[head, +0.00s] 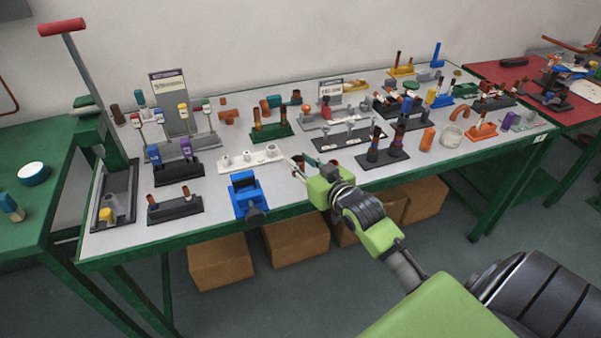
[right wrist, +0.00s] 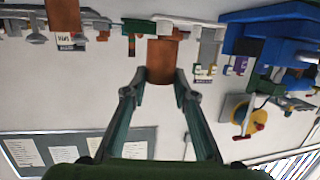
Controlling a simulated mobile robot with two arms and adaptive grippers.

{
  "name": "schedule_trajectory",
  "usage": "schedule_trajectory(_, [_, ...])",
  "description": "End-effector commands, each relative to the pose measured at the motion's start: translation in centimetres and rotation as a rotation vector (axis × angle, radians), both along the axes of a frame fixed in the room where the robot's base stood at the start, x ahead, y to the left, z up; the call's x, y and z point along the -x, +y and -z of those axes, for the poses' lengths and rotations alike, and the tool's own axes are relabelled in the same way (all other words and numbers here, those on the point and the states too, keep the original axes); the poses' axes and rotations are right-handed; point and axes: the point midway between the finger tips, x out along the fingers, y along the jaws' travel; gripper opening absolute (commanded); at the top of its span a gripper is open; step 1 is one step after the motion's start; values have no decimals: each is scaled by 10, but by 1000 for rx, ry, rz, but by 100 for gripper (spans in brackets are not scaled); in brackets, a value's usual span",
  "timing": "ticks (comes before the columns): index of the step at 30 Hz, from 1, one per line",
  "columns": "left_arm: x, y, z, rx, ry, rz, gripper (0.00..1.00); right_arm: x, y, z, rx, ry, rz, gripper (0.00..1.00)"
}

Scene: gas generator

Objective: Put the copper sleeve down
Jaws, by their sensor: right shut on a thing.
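My right gripper (head: 308,168) is over the front edge of the grey-topped table (head: 275,187), between the blue vise and a dark rack. In the right wrist view its two fingers (right wrist: 160,88) are shut on the copper sleeve (right wrist: 162,60), a short orange-brown cylinder. In the head view the sleeve is small and mostly hidden by the gripper. I cannot tell whether it touches the table. My left gripper is not in view.
The blue vise (head: 246,193) stands left of the gripper and a white holder (head: 252,159) lies behind it. A dark rack (head: 383,158) with copper-and-black parts is to the right. A black block (head: 174,210) with copper pieces sits at the front left.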

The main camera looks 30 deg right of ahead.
Motion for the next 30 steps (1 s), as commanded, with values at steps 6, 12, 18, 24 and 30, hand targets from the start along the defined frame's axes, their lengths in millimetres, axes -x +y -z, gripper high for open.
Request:
schedule_trajectory(6, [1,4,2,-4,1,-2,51,-12,-6,16,2,-1,0,4])
schedule_trajectory(12, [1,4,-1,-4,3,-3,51,-10,-5,42,0,1,0,4])
schedule_trajectory(18, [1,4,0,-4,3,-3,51,-10,-4,44,1,-2,-1,4])
schedule_trajectory(24, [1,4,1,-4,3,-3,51,-10,-5,48,1,-1,0,4])
schedule_trajectory(30, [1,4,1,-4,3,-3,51,-10,-4,47,1,0,0,43])
